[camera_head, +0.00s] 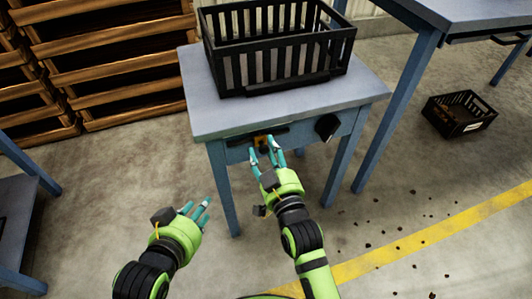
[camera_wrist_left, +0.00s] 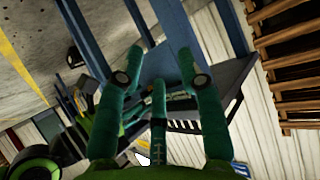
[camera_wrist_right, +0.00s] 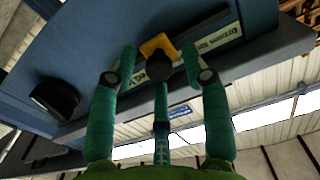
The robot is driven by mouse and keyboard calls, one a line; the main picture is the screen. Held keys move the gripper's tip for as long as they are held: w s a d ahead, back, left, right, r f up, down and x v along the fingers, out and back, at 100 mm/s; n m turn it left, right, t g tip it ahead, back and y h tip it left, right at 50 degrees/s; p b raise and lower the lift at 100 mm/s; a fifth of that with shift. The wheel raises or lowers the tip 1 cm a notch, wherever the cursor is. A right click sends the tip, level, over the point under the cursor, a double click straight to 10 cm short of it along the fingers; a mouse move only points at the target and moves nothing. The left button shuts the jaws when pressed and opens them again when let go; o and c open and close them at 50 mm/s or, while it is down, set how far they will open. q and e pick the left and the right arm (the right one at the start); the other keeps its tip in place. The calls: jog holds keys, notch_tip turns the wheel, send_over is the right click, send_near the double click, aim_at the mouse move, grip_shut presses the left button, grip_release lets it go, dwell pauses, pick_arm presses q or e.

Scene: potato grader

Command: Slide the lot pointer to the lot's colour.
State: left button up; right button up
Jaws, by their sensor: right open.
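The lot pointer, a yellow-orange slider (camera_wrist_right: 152,45) with a dark round knob (camera_wrist_right: 159,68), sits on a dark rail on the blue table's front face. In the head view the pointer (camera_head: 261,141) is partly hidden by my right gripper (camera_head: 266,150). My right gripper (camera_wrist_right: 159,62) is open, its two upper fingers on either side of the knob and the third finger below it. I cannot tell whether they touch. A pale strip with lettering (camera_wrist_right: 218,40) runs beside the pointer. My left gripper (camera_head: 199,208) is open and empty, low in front of the table.
A black slatted crate (camera_head: 231,75) stands on the blue table (camera_head: 205,118). A black box-like part (camera_head: 327,127) juts from the table front, right of the pointer. Wooden pallets (camera_head: 110,50) are stacked at the left. A small black crate (camera_head: 478,106) lies on the floor at right.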

pick_arm(q)
jog(key=shift+w+r, duration=0.1)
jog(key=shift+r, duration=0.05)
pick_arm(e)
jog(key=shift+w, duration=0.1)
grip_shut()
jog(key=shift+r, duration=0.1)
